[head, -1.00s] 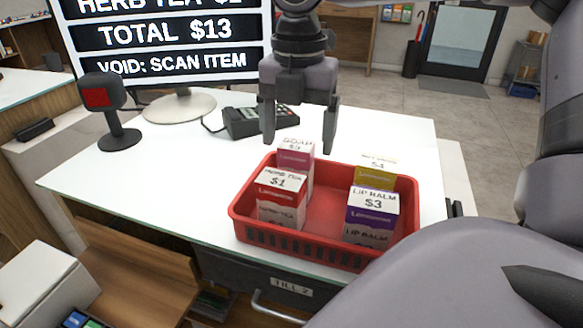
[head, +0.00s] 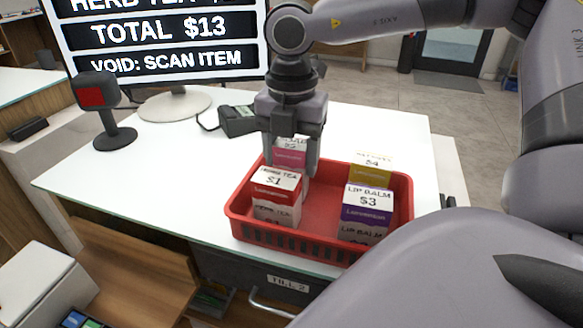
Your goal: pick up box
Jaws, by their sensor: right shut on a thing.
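My right gripper (head: 290,164) points down at the back left of the red basket, with its fingers on both sides of a pink and white soap box (head: 289,157). It is shut on this box, which is upright and partly hidden by the fingers and the box in front. In the basket, a red and white herb tea box (head: 275,186) stands in front of it. A purple and white lip balm box (head: 367,208) and a yellow-labelled box (head: 371,175) stand at the right. My left gripper is not in view.
The red basket (head: 323,243) sits at the front edge of the white counter (head: 160,180). A card terminal (head: 237,120), a red-faced scanner (head: 93,97) and a large screen (head: 170,28) stand behind and left. The middle of the basket is free.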

